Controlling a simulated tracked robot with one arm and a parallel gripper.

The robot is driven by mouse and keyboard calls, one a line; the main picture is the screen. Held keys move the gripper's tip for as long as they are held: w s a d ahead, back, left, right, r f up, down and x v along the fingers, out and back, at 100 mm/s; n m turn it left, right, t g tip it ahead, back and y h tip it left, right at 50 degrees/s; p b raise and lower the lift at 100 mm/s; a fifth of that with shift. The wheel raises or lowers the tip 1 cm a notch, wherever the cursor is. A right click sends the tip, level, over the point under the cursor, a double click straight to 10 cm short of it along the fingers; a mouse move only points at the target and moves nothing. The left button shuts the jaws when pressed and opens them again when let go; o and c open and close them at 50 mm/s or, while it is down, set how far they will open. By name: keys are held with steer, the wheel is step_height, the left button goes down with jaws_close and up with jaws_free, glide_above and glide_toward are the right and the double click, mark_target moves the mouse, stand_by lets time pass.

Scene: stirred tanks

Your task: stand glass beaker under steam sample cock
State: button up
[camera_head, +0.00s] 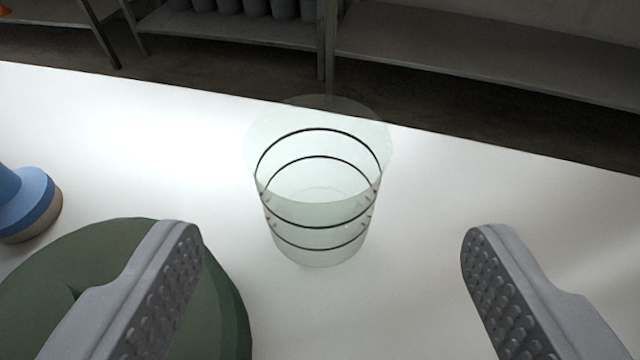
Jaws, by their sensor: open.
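The glass beaker (318,212) is clear, with dark ring lines around it. It stands upright on the white table top, near the middle of the head camera view. My gripper (330,250) is open, with one grey ridged finger at the lower left and one at the lower right. In the picture the beaker lies between and beyond the fingertips, and neither finger touches it. The steam sample cock is not seen in this view.
A dark green round object (225,300) lies at the lower left, partly behind my left finger. A blue object with a tan base (38,210) stands at the left edge. The white table (520,200) is clear right of the beaker. Grey shelves (480,60) stand beyond its far edge.

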steer(key=x, duration=0.3)
steer(key=b+x, duration=0.1)
steer(key=shift+w+a, duration=0.25)
steer(key=shift+w, duration=0.2)
steer(key=c, duration=1.1)
steer(key=shift+r, duration=0.1)
steer(key=shift+c, duration=0.2)
